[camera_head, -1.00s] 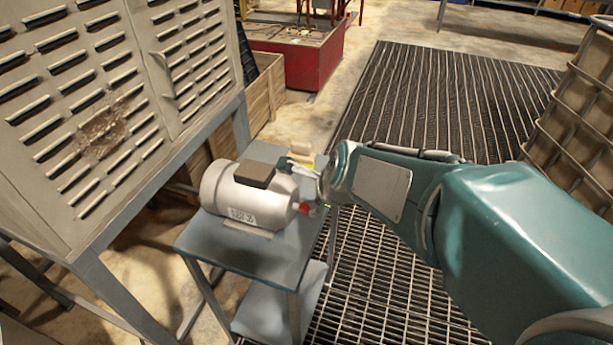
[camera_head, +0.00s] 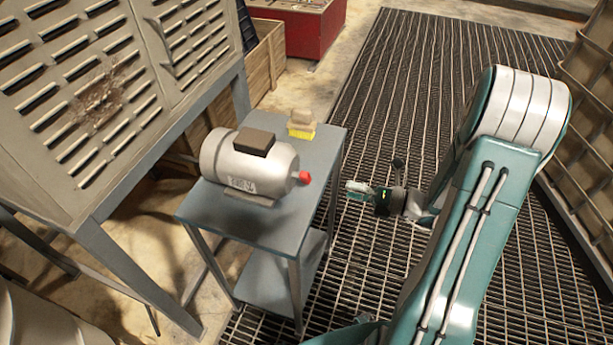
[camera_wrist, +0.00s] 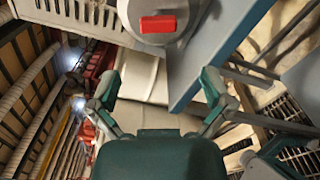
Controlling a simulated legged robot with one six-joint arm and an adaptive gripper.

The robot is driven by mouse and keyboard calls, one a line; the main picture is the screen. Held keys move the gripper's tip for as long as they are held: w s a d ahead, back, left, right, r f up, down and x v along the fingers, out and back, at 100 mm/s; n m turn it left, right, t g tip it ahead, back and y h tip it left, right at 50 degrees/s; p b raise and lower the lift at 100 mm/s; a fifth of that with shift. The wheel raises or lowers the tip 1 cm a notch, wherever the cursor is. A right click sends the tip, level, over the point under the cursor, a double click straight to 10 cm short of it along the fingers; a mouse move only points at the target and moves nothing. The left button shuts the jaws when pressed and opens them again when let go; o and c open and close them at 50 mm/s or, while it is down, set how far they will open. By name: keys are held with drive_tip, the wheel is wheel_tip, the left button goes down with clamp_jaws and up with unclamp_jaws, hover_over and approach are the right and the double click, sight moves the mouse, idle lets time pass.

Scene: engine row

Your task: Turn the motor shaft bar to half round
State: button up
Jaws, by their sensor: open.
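A silver-grey motor (camera_head: 245,165) with a dark box on top lies on its side on a small blue-grey table (camera_head: 225,210). Its red shaft bar (camera_head: 305,177) sticks out of the end facing my arm. In the wrist view the red bar (camera_wrist: 158,24) lies roughly level across the picture, on the motor's round end (camera_wrist: 185,38) at the top. My gripper (camera_head: 352,190) is to the right of the bar, clear of the table edge and apart from the bar. In the wrist view its fingers (camera_wrist: 160,95) are spread, with nothing between them.
A yellow-bristled brush (camera_head: 301,125) stands on the table behind the motor. A louvred cabinet (camera_head: 75,90) rises at the left. A crate-like rack (camera_head: 590,130) stands at the right. The grated floor (camera_head: 375,110) right of the table is clear.

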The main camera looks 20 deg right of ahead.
sight(310, 179)
drive_tip(key=x, duration=1)
drive_tip(key=shift+w+a+r, duration=0.1)
drive_tip(key=shift+w+a, duration=0.15)
drive_tip(key=shift+w, duration=0.1)
drive_tip(key=c, duration=1.1)
